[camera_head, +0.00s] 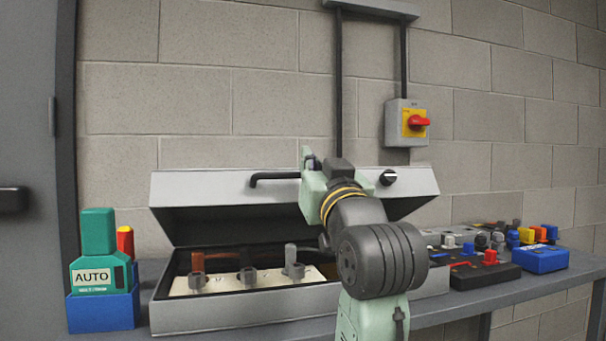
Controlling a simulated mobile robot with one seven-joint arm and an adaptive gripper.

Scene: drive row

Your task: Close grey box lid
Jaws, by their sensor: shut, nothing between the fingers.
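The grey box (250,315) stands on the bench with its front facing me. Its lid (215,187) is partly open, tilted up over the dark interior. A black bar handle (273,177) is on the lid's front face, its right part hidden behind my arm. A black and white knob (388,177) is on the lid to the right. My arm reaches up from the lower right across the front of the box, and its far end overlaps the lid in the picture. My gripper's fingers are hidden behind my arm, so contact with the lid cannot be told.
Inside the box, a pale panel (216,283) carries several knobs. A green AUTO device in a blue holder (103,308) stands left. Black control boxes (487,274) and a blue box (540,259) stand right. A red-and-yellow switch (415,123) is on the wall behind.

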